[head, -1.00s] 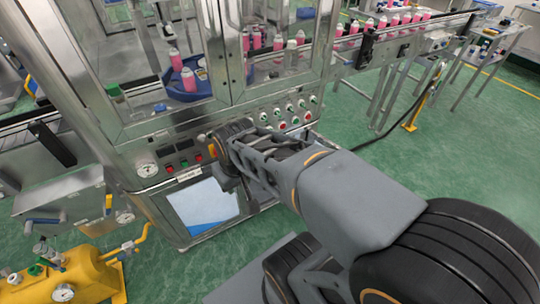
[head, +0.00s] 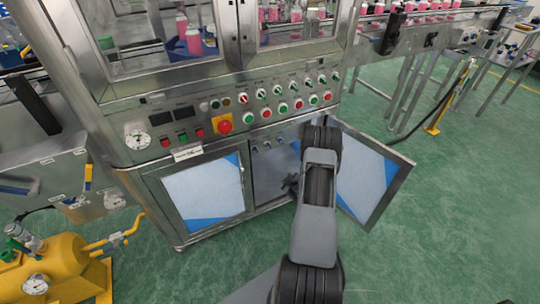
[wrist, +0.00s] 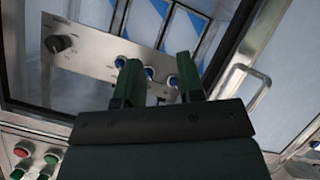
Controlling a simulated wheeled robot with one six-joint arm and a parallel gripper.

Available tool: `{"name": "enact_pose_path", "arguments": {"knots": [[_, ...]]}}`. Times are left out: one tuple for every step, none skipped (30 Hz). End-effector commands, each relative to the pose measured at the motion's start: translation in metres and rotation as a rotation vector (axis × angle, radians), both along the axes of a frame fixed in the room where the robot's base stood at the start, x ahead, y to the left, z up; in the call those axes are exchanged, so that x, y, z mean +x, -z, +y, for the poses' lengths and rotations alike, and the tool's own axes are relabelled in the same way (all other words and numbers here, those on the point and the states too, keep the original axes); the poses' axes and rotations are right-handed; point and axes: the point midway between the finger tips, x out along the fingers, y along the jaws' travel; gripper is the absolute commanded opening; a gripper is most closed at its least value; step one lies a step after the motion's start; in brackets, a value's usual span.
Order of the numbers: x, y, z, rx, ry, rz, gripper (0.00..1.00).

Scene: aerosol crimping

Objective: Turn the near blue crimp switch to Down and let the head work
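The switch panel (wrist: 85,50) is inside the open lower cabinet. In the wrist view it carries a black knob (wrist: 58,43) at the left and a row of blue switches. One blue switch (wrist: 148,73) shows between my fingertips, another (wrist: 120,62) by the left finger, and a third (wrist: 173,80) by the right finger. I cannot tell which is the near crimp switch, nor read the labels. My gripper (wrist: 158,80) is open, with green fingers apart. In the head view my gripper (head: 291,185) is small and dark, before the cabinet opening; contact with a switch cannot be told.
The open right door (head: 368,175) stands to the right of my arm, and its handle (wrist: 247,85) is near in the wrist view. The closed left door (head: 203,190) is beside the opening. Buttons and a red emergency stop (head: 224,124) sit above. Green floor is free at right.

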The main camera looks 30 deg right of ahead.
Motion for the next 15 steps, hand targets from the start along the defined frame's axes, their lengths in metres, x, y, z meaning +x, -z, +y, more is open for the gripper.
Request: {"name": "enact_pose_path", "arguments": {"knots": [[0.005,-0.003,0.000,-0.042,-0.030,-0.074,0.35],[0.008,-0.008,0.000,-0.067,-0.049,-0.119,0.35],[0.012,-0.015,0.001,-0.102,-0.070,-0.176,0.35],[0.014,-0.021,0.001,-0.127,-0.085,-0.215,0.35],[0.016,-0.026,0.002,-0.147,-0.098,-0.250,0.35],[0.018,-0.033,0.003,-0.174,-0.112,-0.290,0.35],[0.020,-0.038,0.004,-0.192,-0.120,-0.318,0.35],[0.021,-0.042,0.004,-0.209,-0.127,-0.341,0.35],[0.022,-0.047,0.005,-0.227,-0.136,-0.368,0.35],[0.023,-0.051,0.005,-0.239,-0.141,-0.385,0.35],[0.025,-0.053,0.005,-0.249,-0.145,-0.398,0.35],[0.027,-0.056,0.005,-0.261,-0.149,-0.411,0.35],[0.029,-0.057,0.005,-0.267,-0.151,-0.419,0.35],[0.032,-0.058,0.005,-0.271,-0.152,-0.424,0.35],[0.037,-0.059,0.005,-0.275,-0.154,-0.429,0.35]]}}
